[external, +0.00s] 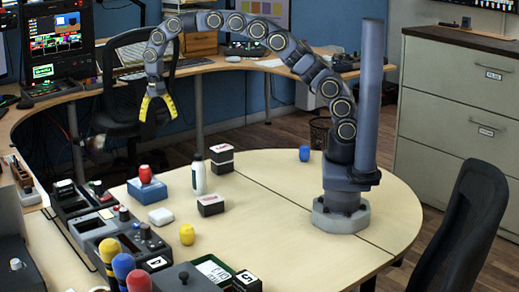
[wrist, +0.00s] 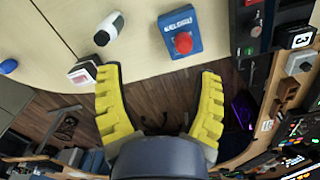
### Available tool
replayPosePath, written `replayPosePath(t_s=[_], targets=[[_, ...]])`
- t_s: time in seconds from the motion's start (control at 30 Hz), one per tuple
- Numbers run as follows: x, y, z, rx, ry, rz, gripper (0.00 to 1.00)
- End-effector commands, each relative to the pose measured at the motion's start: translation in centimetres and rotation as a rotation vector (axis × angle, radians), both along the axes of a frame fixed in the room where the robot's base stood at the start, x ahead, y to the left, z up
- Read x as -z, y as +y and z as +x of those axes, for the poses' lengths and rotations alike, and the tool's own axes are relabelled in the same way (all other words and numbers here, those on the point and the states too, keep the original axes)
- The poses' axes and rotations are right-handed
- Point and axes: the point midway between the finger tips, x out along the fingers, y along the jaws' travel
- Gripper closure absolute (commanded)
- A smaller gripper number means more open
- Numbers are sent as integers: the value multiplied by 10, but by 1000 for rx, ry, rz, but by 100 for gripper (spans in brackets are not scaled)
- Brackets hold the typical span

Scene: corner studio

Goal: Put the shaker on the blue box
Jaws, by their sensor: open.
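The blue box (external: 147,191) stands on the light table, with a red rounded object (external: 145,174) on top. Both also show in the wrist view, the box (wrist: 178,21) and the red object (wrist: 183,42). My gripper (external: 158,112) hangs above and beyond the table's far edge, yellow fingers spread and empty.
A black-and-white box (external: 221,159) stands behind the bottle, a smaller one (external: 210,205) in front. A white block (external: 160,216), a yellow rounded object (external: 187,235) and a blue cup-like object (external: 304,153) are on the table. Control panels (external: 110,225) line the left; the table's right part is clear.

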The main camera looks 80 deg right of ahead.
Motion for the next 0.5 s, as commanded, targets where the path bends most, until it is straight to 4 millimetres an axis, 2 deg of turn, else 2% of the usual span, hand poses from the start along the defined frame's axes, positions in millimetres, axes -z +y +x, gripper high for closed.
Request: replayPosePath(t_s=[0.03, 0.2, 0.3, 0.47, 0.5], targets=[[-16, 6, -18, -65, 4, 2, 34], [-53, 21, -83, -299, 28, 16, 34], [-69, 29, -125, -436, 38, 24, 34], [-84, 39, -196, -655, 56, 40, 34], [-85, 41, -216, -708, 62, 46, 34]])
